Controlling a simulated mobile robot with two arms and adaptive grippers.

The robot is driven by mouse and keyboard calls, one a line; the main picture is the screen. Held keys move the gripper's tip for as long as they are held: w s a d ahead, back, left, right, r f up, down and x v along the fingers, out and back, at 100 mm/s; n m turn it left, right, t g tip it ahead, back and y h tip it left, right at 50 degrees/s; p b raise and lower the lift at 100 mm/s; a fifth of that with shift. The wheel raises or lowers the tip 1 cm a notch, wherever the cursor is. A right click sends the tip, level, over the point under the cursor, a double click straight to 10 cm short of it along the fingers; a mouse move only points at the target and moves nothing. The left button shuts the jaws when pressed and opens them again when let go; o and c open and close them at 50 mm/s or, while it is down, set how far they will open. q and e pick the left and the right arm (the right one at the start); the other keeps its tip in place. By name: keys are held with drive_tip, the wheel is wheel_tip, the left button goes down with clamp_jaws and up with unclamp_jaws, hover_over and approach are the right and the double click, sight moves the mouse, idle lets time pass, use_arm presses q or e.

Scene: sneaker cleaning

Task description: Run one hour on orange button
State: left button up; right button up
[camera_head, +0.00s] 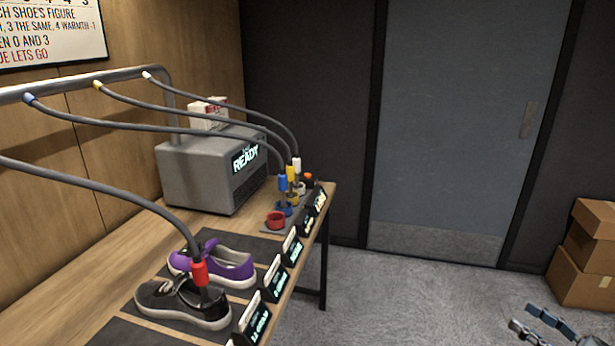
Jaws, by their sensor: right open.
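The orange button (308,177) is a small orange knob at the far end of the table, just past the coloured nozzles. My right gripper (524,317) is at the bottom right edge, over the grey floor, well apart from the table and the button. Its two fingers are spread with nothing between them. My left gripper is not in view.
A grey machine (205,172) with a "READY" screen stands on the wooden table (128,240). Blue, yellow and white nozzles stand near the button; a red nozzle (200,274) is in a black sneaker (165,303). A purple sneaker (235,267) lies behind. Boxes (585,270) stand right.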

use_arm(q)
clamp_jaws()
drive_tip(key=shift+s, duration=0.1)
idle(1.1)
